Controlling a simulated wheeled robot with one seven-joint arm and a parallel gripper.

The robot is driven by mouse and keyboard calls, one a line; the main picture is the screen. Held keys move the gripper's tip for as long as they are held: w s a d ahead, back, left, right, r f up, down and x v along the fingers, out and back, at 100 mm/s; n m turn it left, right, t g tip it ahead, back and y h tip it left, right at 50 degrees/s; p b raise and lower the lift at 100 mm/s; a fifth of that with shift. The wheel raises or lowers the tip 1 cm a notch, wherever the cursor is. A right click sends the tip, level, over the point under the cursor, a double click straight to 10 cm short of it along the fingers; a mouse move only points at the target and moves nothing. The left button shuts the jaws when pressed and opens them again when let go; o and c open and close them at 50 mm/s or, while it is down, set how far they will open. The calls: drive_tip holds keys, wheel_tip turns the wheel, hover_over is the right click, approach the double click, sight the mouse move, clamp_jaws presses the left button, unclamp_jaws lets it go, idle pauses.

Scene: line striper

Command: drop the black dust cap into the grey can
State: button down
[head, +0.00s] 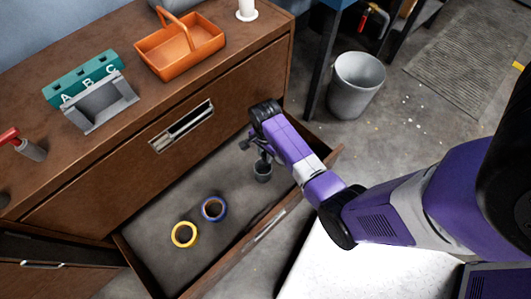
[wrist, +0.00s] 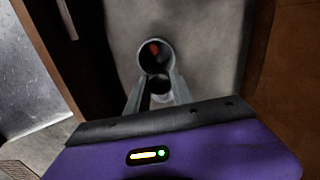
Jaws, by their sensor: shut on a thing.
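My gripper (head: 262,152) reaches into the open drawer, pointing down. In the wrist view its two fingers (wrist: 159,88) are closed around a small dark round piece, the black dust cap (wrist: 160,85). An open grey can (head: 262,173) stands upright in the drawer, just below the gripper. In the wrist view the can (wrist: 144,62) shows its round mouth, with something red inside. The cap overlaps the near rim of the can in that view; I cannot tell whether they touch. In the head view the cap is too small to make out.
A yellow roll (head: 184,235) and a blue roll (head: 214,209) lie in the drawer (head: 185,272), left of the can. An orange basket (head: 180,48) and a teal lettered rack (head: 83,78) stand on the cabinet top. A larger grey bin (head: 356,85) stands on the floor.

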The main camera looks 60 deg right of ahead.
drive_tip(key=c, duration=1)
unclamp_jaws()
drive_tip(key=shift+c, duration=0.2)
wheel_tip(320, 180, up, 8)
drive_tip(key=p, duration=0.2)
drive_tip(key=shift+p, duration=0.4)
drive_tip(key=shift+f, duration=0.1)
